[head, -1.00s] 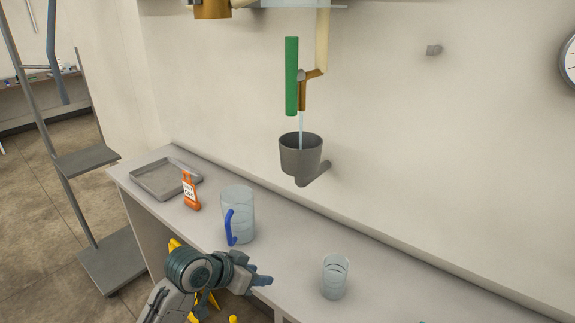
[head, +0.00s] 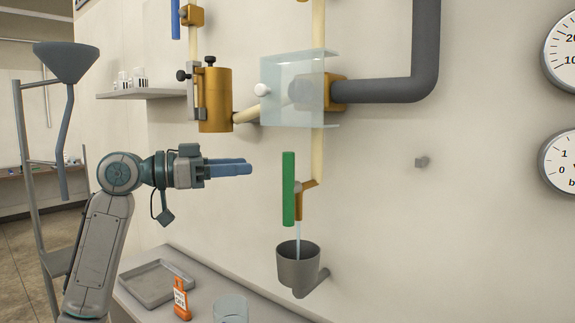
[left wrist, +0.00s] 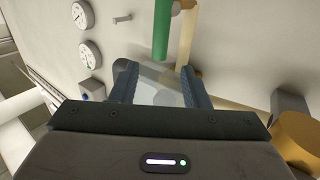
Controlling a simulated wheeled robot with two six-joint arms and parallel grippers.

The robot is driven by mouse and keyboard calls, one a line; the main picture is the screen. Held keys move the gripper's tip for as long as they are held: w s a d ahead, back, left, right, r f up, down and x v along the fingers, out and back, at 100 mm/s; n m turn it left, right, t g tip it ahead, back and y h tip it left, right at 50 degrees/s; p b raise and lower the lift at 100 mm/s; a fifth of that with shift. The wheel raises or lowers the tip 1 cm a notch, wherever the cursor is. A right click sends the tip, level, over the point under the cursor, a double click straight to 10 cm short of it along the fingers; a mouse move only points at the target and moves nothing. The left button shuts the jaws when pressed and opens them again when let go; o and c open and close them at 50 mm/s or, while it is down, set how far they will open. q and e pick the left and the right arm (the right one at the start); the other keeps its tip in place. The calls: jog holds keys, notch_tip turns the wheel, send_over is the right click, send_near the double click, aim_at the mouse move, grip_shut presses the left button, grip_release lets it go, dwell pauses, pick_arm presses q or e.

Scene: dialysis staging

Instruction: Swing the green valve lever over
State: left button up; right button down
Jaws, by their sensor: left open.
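The green valve lever (head: 288,188) stands upright on a brass fitting (head: 307,187) at the lower end of a cream pipe, above a grey cup. Water runs from the fitting into the cup. My left gripper (head: 250,168) is raised to the left of the lever, its blue fingers pointing right toward it and apart from it. In the left wrist view the gripper (left wrist: 160,75) is open and empty, with the green lever (left wrist: 162,30) beyond the fingertips at the top. My right gripper is not in view.
A clear panel (head: 290,95) and a brass cylinder (head: 215,100) on the pipework are above the gripper. The grey cup (head: 297,268) juts from the wall below the lever.

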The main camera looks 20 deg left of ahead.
aim_at(288, 163)
pick_arm(q)
jog(key=p+x, duration=0.4)
jog(key=x, duration=0.6)
jog(key=shift+w+d+r+p, duration=0.15)
jog(key=shift+w+d+p, duration=0.1)
jog(key=shift+d+p, duration=0.1)
jog(key=shift+a, duration=0.1)
jog(key=shift+c, duration=0.4)
grip_shut()
